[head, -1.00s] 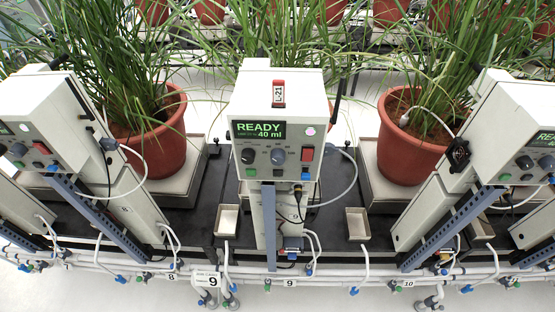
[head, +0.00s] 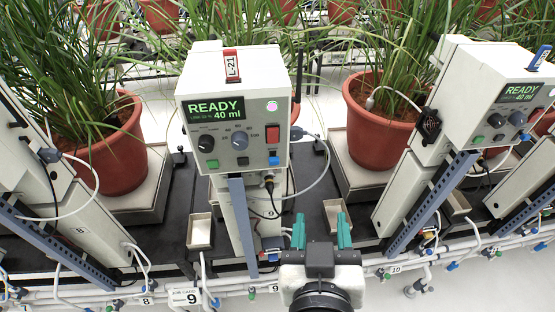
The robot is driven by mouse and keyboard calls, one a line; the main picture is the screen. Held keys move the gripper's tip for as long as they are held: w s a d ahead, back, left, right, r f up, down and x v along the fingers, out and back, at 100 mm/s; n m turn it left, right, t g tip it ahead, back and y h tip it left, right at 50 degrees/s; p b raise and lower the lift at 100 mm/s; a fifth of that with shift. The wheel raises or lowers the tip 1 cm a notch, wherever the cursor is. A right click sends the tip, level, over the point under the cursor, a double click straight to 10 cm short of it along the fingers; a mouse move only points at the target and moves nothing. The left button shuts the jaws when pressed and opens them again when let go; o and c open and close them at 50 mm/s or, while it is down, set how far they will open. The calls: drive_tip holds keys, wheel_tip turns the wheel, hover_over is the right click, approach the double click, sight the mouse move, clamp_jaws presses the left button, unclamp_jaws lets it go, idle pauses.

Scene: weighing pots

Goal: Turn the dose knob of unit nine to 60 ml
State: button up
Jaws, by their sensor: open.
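My gripper (head: 321,231) is at the bottom, right of and below the box. Its teal fingers are apart, empty and touching nothing visible.
The box also has a red switch (head: 272,134) and a pink light (head: 272,105). A pale hose (head: 322,180) loops out at its right. A neighbouring unit (head: 500,100) stands at right, also showing 40 ml. Potted plants are behind; white pipes (head: 430,255) run along the front.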

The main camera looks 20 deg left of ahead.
sight(239, 145)
drive_tip(key=s+a+r+n+t+y, duration=0.2)
drive_tip(key=s+a+r+y, duration=0.2)
drive_tip(key=s+a+r, duration=0.45)
drive_tip(key=x, duration=0.3)
drive_tip(key=p+x, duration=0.1)
drive_tip(key=x, duration=0.3)
drive_tip(key=f+x, duration=0.1)
drive_tip(key=x, duration=0.3)
drive_tip(key=shift+a+f, duration=0.15)
drive_tip(key=shift+p+x, duration=0.3)
drive_tip(key=shift+x, duration=0.5)
drive_tip(key=shift+f, duration=0.1)
clamp_jaws()
